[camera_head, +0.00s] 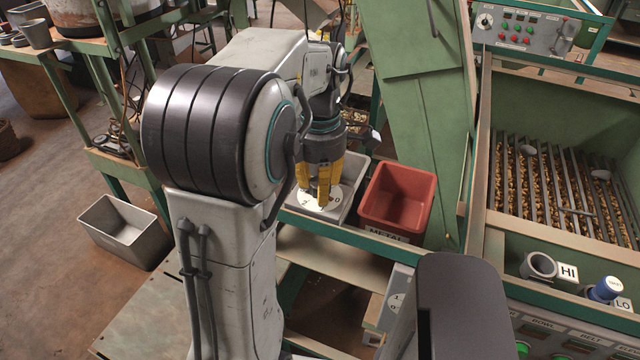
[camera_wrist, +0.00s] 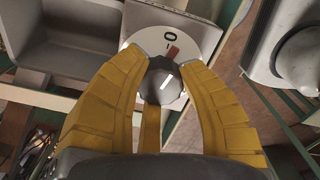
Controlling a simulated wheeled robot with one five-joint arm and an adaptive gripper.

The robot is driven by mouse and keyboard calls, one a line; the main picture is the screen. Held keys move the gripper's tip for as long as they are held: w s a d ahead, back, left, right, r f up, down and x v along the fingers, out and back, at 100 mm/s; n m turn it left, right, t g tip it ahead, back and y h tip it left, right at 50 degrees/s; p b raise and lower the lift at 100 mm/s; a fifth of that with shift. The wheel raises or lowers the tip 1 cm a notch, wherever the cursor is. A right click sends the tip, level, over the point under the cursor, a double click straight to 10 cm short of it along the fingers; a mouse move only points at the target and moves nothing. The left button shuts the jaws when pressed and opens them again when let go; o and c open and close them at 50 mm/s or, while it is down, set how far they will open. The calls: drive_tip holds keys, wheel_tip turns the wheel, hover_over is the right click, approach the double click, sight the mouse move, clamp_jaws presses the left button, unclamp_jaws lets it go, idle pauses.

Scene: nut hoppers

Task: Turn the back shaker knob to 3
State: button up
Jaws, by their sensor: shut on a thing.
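The shaker knob (camera_wrist: 163,84) is dark grey and round, with a short slanted white line on its face. It sits on a white dial (camera_wrist: 196,40) with a printed 0 and a red-brown mark just below it. My gripper (camera_wrist: 163,64) has its yellow fingers closed on the knob from both sides. The fingers hide the knob there. Much of the dial's scale is covered, so I cannot read the setting.
A red bin (camera_head: 398,197) stands just right of the dial. A grey bin (camera_head: 120,232) lies on the floor at left. A hopper with bars over nuts (camera_head: 560,190) and a control panel (camera_head: 525,30) are at right. A grey tray (camera_wrist: 60,45) shows in the wrist view.

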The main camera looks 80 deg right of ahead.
drive_tip(key=m, duration=0.4)
drive_tip(key=shift+f+m, duration=0.15)
drive_tip(key=shift+m, duration=0.15)
drive_tip(key=m, duration=0.3)
drive_tip(key=shift+m, duration=0.4)
drive_tip(key=m, duration=1.2)
drive_tip(key=shift+m, duration=0.3)
drive_tip(key=m, duration=0.3)
drive_tip(key=shift+m, duration=0.3)
drive_tip(key=m, duration=0.4)
drive_tip(key=shift+m, duration=2.2)
